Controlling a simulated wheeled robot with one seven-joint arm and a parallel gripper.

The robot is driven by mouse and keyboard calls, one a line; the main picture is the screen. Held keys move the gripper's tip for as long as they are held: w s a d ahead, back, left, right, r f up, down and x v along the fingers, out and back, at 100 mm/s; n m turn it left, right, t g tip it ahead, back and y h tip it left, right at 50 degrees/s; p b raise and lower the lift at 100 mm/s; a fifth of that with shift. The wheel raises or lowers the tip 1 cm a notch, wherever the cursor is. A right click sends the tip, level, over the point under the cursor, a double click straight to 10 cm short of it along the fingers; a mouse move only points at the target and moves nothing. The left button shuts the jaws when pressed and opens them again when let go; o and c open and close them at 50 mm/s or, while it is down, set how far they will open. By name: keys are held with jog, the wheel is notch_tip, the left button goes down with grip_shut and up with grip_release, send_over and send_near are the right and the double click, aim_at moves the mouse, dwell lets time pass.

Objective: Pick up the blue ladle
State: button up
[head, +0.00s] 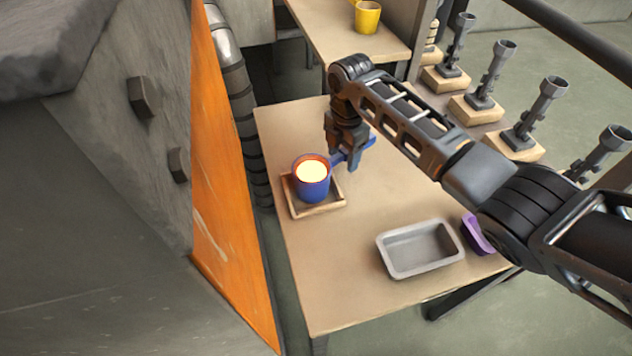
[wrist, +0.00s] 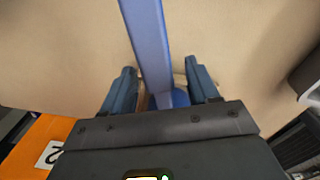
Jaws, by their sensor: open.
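The blue ladle (head: 311,187) has a deep round cup with an orange inner rim and a pale, bright filling. Its cup stands upright on a small square wooden tray (head: 299,212) at the table's left. Its straight blue handle (wrist: 147,40) slants up to the right in the head view. My gripper (head: 344,158) is at the handle, just right of the cup. In the wrist view the handle passes between the two open fingers of my gripper (wrist: 161,86), with a gap on each side. Part of the cup is hidden behind the gripper body there.
A grey metal pan (head: 420,249) and a purple pan (head: 476,234) are at the table's front right. Black stands on wooden blocks (head: 476,106) line the right side. An orange panel (head: 222,190) rises at the left. A yellow mug (head: 367,17) stands on a farther table.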

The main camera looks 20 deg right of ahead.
grip_shut()
dwell(0.6)
